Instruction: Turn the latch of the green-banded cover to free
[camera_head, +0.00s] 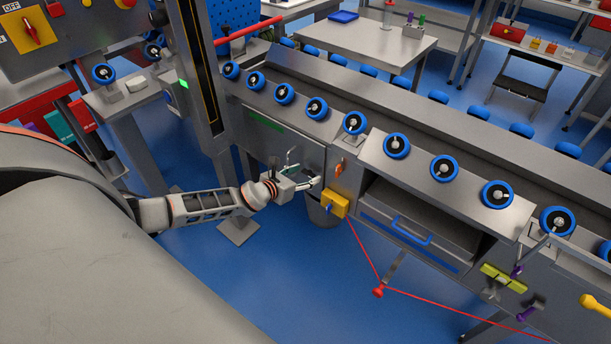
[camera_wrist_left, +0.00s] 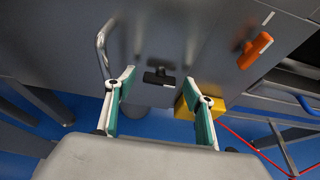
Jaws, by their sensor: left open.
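The green-banded cover (camera_head: 240,112) is a grey panel on the machine's near side, with a green strip near its top. In the left wrist view its grey face (camera_wrist_left: 200,45) carries a bent silver handle (camera_wrist_left: 103,45) and a dark T-shaped latch (camera_wrist_left: 159,78), whose bar lies about level in the picture. My left gripper (camera_head: 312,177) is at the lower right part of the cover. In the left wrist view its two green-lined fingers (camera_wrist_left: 158,88) are spread, with the latch seen between their tips. Contact cannot be told. My right gripper is out of view.
An orange handle (camera_head: 339,169) and a yellow box (camera_head: 335,204) sit just right of the left gripper. A red cord (camera_head: 362,248) runs from near the box past a red knob (camera_head: 378,292). An open bay with a blue-handled drawer (camera_head: 411,231) is farther right.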

